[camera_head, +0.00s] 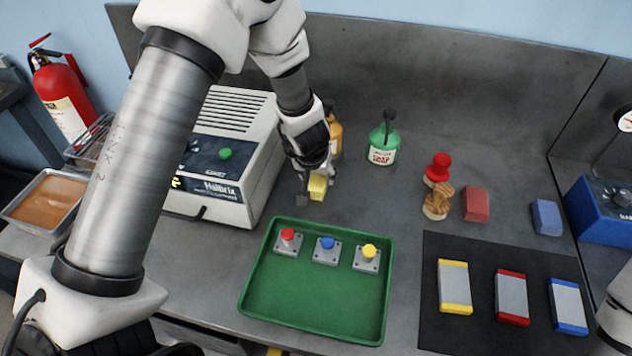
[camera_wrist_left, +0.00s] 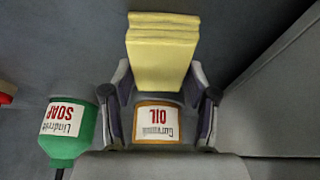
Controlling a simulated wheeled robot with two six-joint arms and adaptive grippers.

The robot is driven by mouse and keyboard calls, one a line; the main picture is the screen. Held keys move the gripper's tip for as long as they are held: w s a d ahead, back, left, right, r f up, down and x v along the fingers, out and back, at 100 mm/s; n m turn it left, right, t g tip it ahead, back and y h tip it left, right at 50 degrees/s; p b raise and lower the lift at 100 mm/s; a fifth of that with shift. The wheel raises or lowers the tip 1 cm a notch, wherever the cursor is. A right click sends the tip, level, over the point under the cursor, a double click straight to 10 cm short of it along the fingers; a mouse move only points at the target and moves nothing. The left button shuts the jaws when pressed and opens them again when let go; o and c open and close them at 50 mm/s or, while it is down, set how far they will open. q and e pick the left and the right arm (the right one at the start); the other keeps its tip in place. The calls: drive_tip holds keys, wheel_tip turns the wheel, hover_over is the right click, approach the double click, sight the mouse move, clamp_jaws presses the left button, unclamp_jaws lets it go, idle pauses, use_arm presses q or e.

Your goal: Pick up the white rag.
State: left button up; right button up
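No white rag shows in either view; the folded cloth-like block here is yellow. This yellow block (camera_head: 318,187) is by the front right corner of the grey machine. My left gripper (camera_head: 316,184) points down at it, with a finger on each side. In the left wrist view the yellow block (camera_wrist_left: 162,50) shows stacked layers and lies between the fingertips (camera_wrist_left: 160,78). The fingertips are close to its sides, but I cannot tell whether they press on it or whether it is off the bench.
An orange oil bottle (camera_head: 335,136) stands just behind the left gripper, with a green soap bottle (camera_head: 382,142) to its right. The grey machine (camera_head: 262,165) is close on the left. A green tray (camera_head: 315,290) with button blocks lies in front. Bare bench separates the soap bottle and tray.

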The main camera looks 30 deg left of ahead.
use_arm(q)
drive_tip(key=shift+c, duration=1.2)
drive_tip(key=shift+s+d+r, duration=0.1)
drive_tip(key=shift+s+r, duration=0.3)
drive_tip(key=s+d+r+b, duration=0.3)
drive_tip(key=s+r+b, duration=0.2)
drive_tip(key=s, duration=0.7)
drive_tip(key=shift+v, duration=1.1)
drive_tip(key=o, duration=0.5)
drive_tip(key=shift+w, duration=0.1)
drive_tip(key=c, duration=0.4)
